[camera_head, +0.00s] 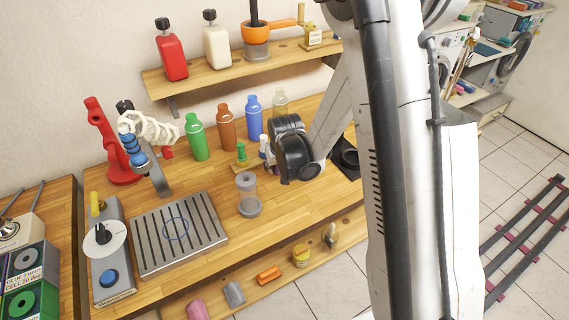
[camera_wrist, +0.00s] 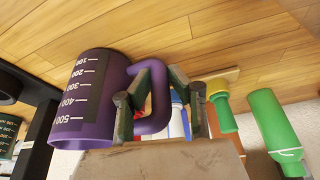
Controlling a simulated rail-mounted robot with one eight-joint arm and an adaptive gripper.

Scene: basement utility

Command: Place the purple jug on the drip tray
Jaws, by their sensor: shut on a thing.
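The purple jug (camera_wrist: 97,105), with white measuring marks, shows tilted at the left of the wrist view. My gripper (camera_wrist: 150,90) has its dark fingers on either side of the jug's handle and is shut on it. In the head view my arm covers the jug and the fingers. The drip tray (camera_head: 147,251) is a metal grate with dark slots, on the wooden counter at lower left in the head view. A blue ring (camera_head: 176,229) marks its middle, and nothing stands on it. My arm's end is right of the tray and farther back.
Green (camera_head: 196,138), orange (camera_head: 227,127) and blue (camera_head: 253,119) bottles line the back.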

